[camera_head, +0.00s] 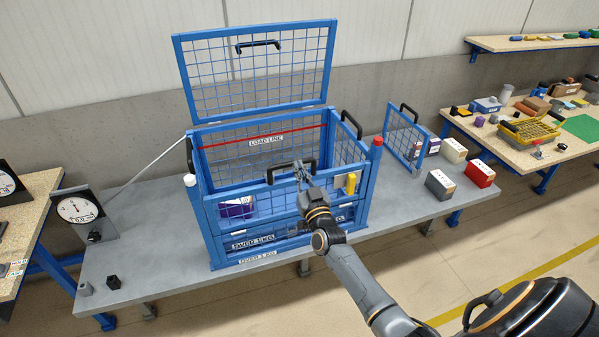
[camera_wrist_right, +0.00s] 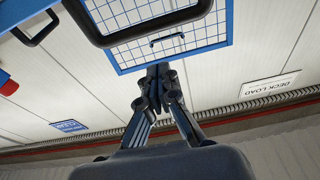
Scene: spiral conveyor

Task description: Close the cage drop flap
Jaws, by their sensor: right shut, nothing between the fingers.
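The blue mesh cage (camera_head: 214,236) stands on a grey table. Its front mesh flap (camera_head: 275,208) looks upright in the cage front, with a black handle (camera_head: 283,168) on its top edge. I cannot tell whether it is latched. The mesh lid (camera_head: 255,28) stands raised at the back; it also shows in the wrist view (camera_wrist_right: 206,43). My right gripper (camera_head: 301,170) is shut and empty at the flap's handle, covering part of the flap. In the wrist view its fingers (camera_wrist_right: 158,75) are together just beside a large black handle (camera_wrist_right: 150,28); contact is unclear. My left gripper is out of view.
A blue mesh panel (camera_head: 403,138) stands right of the cage, near several small boxes such as a red one (camera_head: 480,172). A purple box (camera_head: 236,207) shows through the front mesh. A dial gauge (camera_head: 78,210) stands left. The table's front left is mostly clear.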

